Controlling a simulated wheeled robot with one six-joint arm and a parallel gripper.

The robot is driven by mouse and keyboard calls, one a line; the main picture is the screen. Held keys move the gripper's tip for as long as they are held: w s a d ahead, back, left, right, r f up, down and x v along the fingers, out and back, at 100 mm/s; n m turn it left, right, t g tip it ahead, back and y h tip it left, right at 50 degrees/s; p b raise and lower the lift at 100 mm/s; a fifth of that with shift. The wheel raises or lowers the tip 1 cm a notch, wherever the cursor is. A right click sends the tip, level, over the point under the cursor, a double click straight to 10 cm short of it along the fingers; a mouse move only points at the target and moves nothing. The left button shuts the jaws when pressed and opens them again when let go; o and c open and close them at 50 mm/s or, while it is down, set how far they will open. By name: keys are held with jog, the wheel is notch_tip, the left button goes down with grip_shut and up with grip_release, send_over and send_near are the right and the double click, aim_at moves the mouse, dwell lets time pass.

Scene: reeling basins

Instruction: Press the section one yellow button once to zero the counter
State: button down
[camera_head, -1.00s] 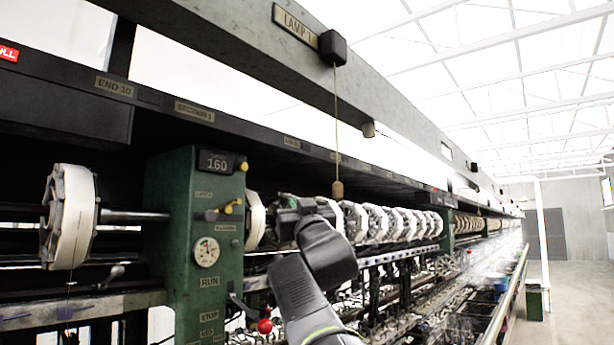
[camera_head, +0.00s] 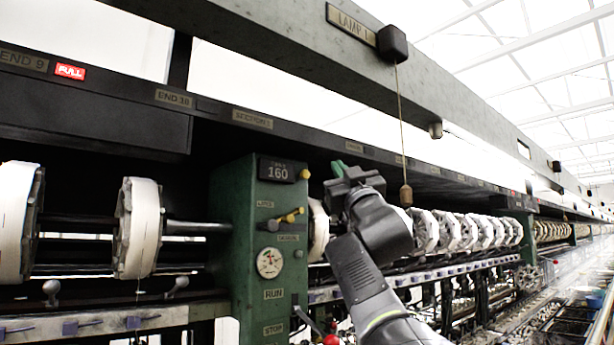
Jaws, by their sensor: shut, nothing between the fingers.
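The green section post (camera_head: 232,235) stands left of centre in the head view. Its black counter (camera_head: 277,171) at the top reads 160. A small yellow button (camera_head: 305,174) sticks out at the counter's right side. A yellow lever (camera_head: 292,216) sits lower on the post, above a round gauge (camera_head: 269,263). My gripper (camera_head: 338,169) is shut and empty, just right of the yellow button and apart from it in the picture. I cannot tell its distance in depth. My arm hides part of the reels behind it.
White reels (camera_head: 138,228) sit on a shaft left of the post, and more reels (camera_head: 468,231) run off to the right. A lamp pull cord with a wooden knob (camera_head: 405,196) hangs right of my gripper. A red knob (camera_head: 331,340) is at the bottom.

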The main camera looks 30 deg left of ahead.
jog(key=w+a, duration=0.2)
jog(key=a, duration=0.5)
jog(key=shift+w, duration=0.4)
dwell(1.6)
jog(key=shift+w+a, duration=0.2)
jog(key=shift+a, duration=0.1)
jog(key=shift+w+a, duration=0.15)
jog(key=shift+a, duration=0.3)
dwell(0.9)
jog(key=shift+d, duration=0.1)
jog(key=shift+s+d, duration=0.35)
jog(key=shift+d, duration=0.35)
jog(key=d, duration=0.1)
jog(key=s+d, duration=0.1)
jog(key=d, duration=0.1)
jog(key=s+d, duration=0.1)
jog(key=shift+d, duration=0.35)
